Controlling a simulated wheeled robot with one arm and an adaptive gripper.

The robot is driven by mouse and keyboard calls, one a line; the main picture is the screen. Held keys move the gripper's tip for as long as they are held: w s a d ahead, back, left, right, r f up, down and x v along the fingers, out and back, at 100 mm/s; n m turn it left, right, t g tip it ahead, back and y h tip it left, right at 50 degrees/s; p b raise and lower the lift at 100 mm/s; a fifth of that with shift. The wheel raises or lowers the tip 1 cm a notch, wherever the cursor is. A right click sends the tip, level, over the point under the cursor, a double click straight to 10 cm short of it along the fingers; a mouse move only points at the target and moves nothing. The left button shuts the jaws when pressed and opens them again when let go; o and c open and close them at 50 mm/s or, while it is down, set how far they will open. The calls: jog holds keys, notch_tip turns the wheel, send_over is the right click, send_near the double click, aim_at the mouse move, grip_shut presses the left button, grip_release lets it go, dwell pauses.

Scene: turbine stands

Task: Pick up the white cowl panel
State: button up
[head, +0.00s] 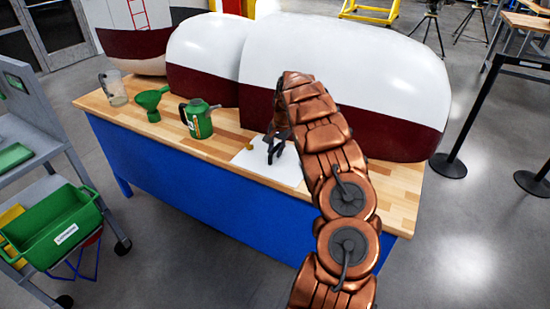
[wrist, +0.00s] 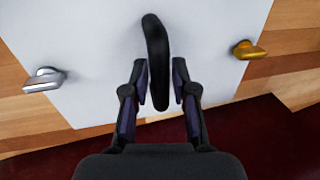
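The white cowl panel (head: 286,176) lies flat on the wooden bench top, near its front edge. In the wrist view the panel (wrist: 95,50) carries a black upright handle (wrist: 157,55), a silver latch (wrist: 44,80) on the left and a gold latch (wrist: 249,50) on the right. My gripper (head: 275,155) is over the panel. In the wrist view my gripper (wrist: 160,82) is open, with one finger on each side of the handle and small gaps showing. The silver latch is not clear in the head view.
Large white and dark red cowls (head: 345,75) stand along the back of the bench (head: 185,147). A green can (head: 200,122), a green funnel (head: 152,102) and a clear jug (head: 113,88) stand to the left. A cart with a green bin (head: 50,225) stands at far left.

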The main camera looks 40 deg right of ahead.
aim_at(274, 149)
grip_shut()
jog(key=shift+a+r+b, duration=0.1)
jog(key=shift+r+b, duration=0.05)
jog(key=shift+b, duration=0.15)
dwell(0.4)
jog(key=shift+a+r, duration=0.1)
jog(key=shift+r, duration=0.1)
notch_tip(274, 149, up, 6)
jog(key=shift+r+b, duration=0.25)
jog(key=shift+b, duration=0.8)
jog(key=shift+s+a+f, duration=0.15)
jog(key=shift+s+a, duration=0.05)
jog(key=shift+a, duration=0.3)
jog(key=s+a+b, duration=0.2)
jog(key=a, duration=0.7)
jog(key=s+a+b, duration=0.2)
jog(key=s+a, duration=0.1)
jog(key=a, duration=0.5)
jog(key=shift+s+a, duration=0.15)
jog(key=shift+a, duration=0.2)
